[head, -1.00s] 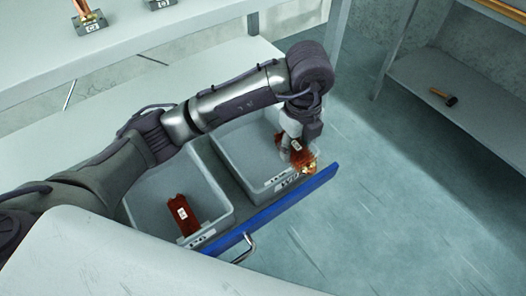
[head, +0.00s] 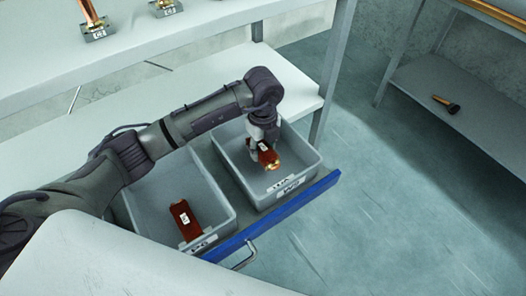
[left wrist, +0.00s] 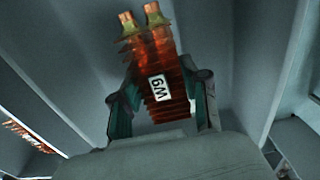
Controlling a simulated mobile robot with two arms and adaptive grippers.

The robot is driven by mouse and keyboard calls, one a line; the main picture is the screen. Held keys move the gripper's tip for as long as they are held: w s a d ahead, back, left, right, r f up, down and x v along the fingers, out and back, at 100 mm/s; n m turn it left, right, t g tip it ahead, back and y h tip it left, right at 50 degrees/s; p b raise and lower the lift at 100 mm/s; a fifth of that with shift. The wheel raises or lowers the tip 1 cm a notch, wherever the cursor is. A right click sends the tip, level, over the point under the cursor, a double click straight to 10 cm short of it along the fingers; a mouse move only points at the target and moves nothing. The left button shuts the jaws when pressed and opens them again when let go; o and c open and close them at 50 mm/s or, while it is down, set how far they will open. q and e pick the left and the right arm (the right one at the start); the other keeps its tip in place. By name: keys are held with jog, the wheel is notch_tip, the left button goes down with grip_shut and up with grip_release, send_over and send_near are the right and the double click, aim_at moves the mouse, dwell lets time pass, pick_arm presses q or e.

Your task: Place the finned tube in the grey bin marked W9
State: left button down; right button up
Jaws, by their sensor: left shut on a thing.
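My left gripper (head: 258,150) is shut on the finned tube (head: 268,157), a red-brown finned block with brass ends. In the left wrist view the tube (left wrist: 160,75) sits between the fingers (left wrist: 160,108), its white tag reading W9 and two brass ends pointing away. The tube is within the outline of the right grey bin (head: 312,164), towards its front; whether it touches the bin floor I cannot tell. That bin's front label seems to read W9. My right gripper is not in view.
A second grey bin (head: 222,212) to the left holds another finned tube (head: 186,220). Both bins sit in a blue-fronted drawer (head: 290,210) with a metal handle. A flashlight-like object (head: 446,104) lies on a shelf at right. More tagged parts stand on the upper shelf.

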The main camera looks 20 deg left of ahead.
pick_arm(q)
notch_tip(320, 180, down, 2)
jog(key=shift+f, duration=0.1)
jog(key=shift+f, duration=0.15)
jog(key=c, duration=0.6)
grip_release()
